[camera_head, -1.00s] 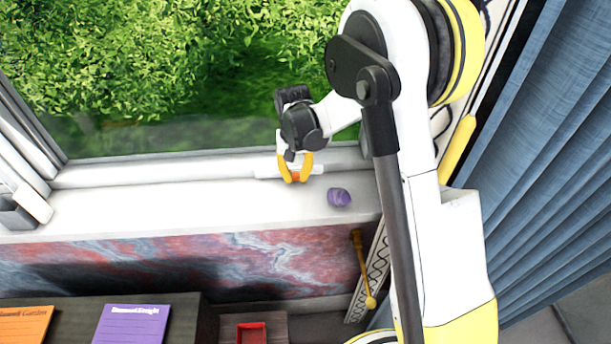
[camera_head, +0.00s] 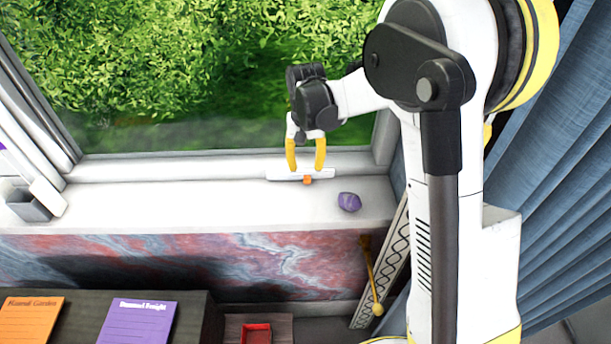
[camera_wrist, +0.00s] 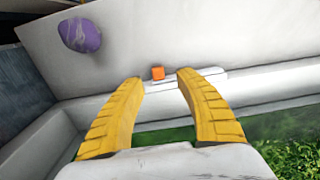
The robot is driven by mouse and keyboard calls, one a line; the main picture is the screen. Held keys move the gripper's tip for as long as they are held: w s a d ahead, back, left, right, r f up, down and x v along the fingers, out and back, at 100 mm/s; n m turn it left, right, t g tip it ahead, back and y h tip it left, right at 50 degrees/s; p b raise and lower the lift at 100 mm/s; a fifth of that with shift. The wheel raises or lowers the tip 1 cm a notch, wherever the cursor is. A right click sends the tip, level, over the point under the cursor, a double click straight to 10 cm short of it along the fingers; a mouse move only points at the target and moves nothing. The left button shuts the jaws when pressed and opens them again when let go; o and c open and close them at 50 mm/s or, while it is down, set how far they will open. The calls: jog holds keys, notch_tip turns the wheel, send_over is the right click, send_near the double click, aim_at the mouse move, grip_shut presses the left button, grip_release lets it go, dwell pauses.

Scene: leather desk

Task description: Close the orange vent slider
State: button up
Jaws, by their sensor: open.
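The orange vent slider (camera_head: 307,180) is a small orange block on a white vent strip (camera_head: 284,175) along the base of the window frame. In the head view it sits right of the strip's middle. My gripper (camera_head: 306,168) is open and empty, its yellow fingers just above and behind the slider. In the wrist view the orange slider (camera_wrist: 158,73) shows beyond and between the fingertips of my gripper (camera_wrist: 160,80), nearer the left one. I see no contact with it.
A purple stone (camera_head: 349,202) lies on the white sill (camera_head: 200,205), right of the slider. A grey holder (camera_head: 28,205) stands at the sill's left. Below are an orange notebook (camera_head: 30,322), a purple notebook (camera_head: 138,322) and a red tray (camera_head: 256,334). Blue curtains (camera_head: 560,180) hang right.

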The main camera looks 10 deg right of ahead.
notch_tip(320, 180, up, 6)
dwell(0.5)
